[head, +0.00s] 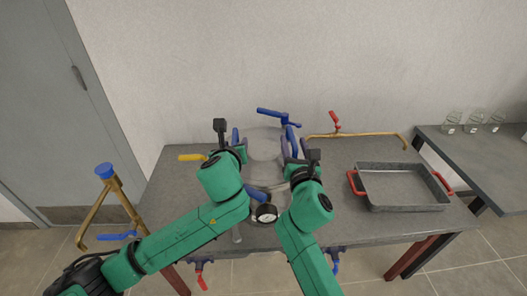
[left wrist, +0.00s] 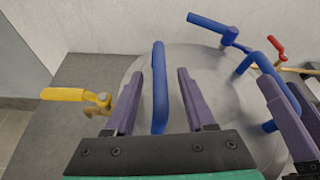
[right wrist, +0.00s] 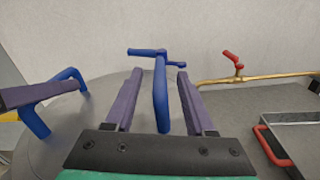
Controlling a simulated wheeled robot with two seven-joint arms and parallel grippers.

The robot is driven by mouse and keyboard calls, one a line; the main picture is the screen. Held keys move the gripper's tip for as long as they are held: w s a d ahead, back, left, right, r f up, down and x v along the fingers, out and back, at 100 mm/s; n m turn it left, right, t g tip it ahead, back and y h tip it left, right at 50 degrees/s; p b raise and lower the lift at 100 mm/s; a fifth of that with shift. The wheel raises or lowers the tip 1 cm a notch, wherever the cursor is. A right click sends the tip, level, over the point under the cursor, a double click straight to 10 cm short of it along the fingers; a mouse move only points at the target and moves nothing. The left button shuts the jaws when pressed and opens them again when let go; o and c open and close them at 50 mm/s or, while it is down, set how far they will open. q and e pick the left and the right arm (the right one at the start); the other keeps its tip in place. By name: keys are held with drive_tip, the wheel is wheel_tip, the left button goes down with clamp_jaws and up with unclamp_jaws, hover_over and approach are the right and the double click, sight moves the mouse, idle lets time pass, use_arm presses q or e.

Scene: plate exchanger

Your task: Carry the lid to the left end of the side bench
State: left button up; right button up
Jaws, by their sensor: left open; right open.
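The lid (head: 265,142) is a round grey disc on the main bench, partly hidden by my arms. It has a left blue handle (left wrist: 159,90) and a right blue handle (right wrist: 161,95). My left gripper (left wrist: 168,75) is open, with a finger on each side of the left handle. My right gripper (right wrist: 157,75) is open, with a finger on each side of the right handle. Neither grips its handle. The side bench (head: 480,170) is the dark table at the far right; its left end is bare.
A grey tray (head: 400,167) with red handles sits on the right of the main bench (head: 165,205). Several glass jars (head: 474,118) stand at the side bench's back. A brass pipe (head: 365,135), a blue valve handle (head: 272,113) and a gauge (head: 265,213) are near the lid.

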use_arm(q)
drive_tip(key=shift+x, duration=1.15)
use_arm(e)
drive_tip(key=shift+w+a, duration=0.1)
drive_tip(key=shift+w, duration=1.05)
use_arm(q)
drive_tip(key=shift+s+r, duration=0.1)
use_arm(e)
drive_tip(key=shift+s, duration=0.1)
use_arm(q)
clamp_jaws()
use_arm(e)
clamp_jaws()
use_arm(q)
drive_tip(key=shift+d, duration=0.1)
use_arm(e)
drive_tip(key=shift+a, duration=0.1)
